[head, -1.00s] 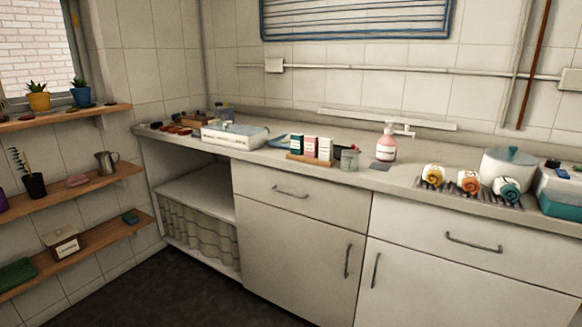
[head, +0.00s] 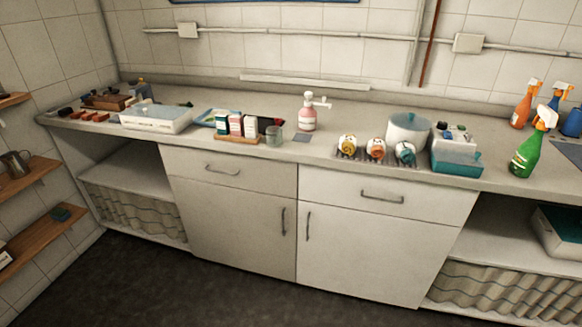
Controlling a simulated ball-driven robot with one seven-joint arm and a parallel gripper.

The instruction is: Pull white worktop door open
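The white worktop (head: 335,150) runs along the tiled wall. Below it are two white cabinet doors, side by side and both closed. The left door (head: 235,230) has an upright metal handle (head: 283,221) near its right edge. The right door (head: 370,250) has an upright handle (head: 308,226) near its left edge. A left drawer (head: 260,178) and a right drawer (head: 430,206) sit above the doors, both shut, with horizontal handles. My gripper is not in view.
Open shelf bays with curtains lie left (head: 135,210) and right (head: 500,290) of the doors. Wooden wall shelves (head: 40,230) stick out at the far left. Bottles, boxes and rolled towels stand on the worktop. The dark floor (head: 230,295) before the doors is clear.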

